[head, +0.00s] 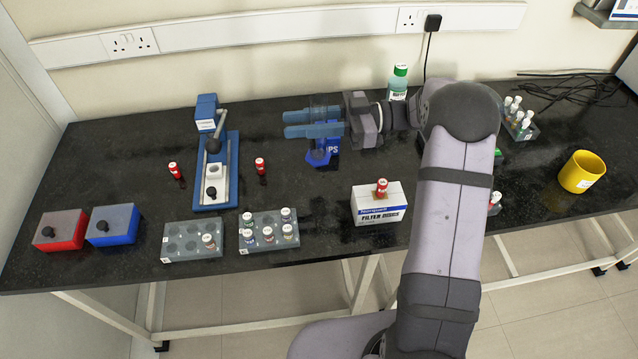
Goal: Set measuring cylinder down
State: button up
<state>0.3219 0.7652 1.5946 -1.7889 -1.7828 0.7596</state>
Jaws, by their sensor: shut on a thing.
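My gripper (286,124) reaches left over the back middle of the bench, with its two blue fingers level and close together. It is shut on the measuring cylinder (319,101), a clear body that shows only faintly at the fingers. The fingers hide much of it. A blue shape lies below the fingers, and I cannot tell whether it is the cylinder's foot. I cannot tell whether the cylinder touches the dark bench top (120,150).
A blue-and-white device (216,165) stands left, between red-capped vials. A filter discs box (379,207) bears a vial (381,187). Vial racks (192,253) line the front. A green-capped bottle (398,83) stands behind.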

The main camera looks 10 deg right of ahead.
jog(key=shift+s+r, duration=0.3)
jog(key=shift+r, duration=0.1)
jog(key=shift+f+p, duration=0.5)
jog(key=shift+f, duration=4.55)
jog(key=shift+f, duration=0.1)
jog(key=o, duration=1.1)
jog(key=shift+r, duration=0.2)
jog(key=b, duration=0.3)
send_near(312, 155)
jog(key=shift+w+f, duration=0.35)
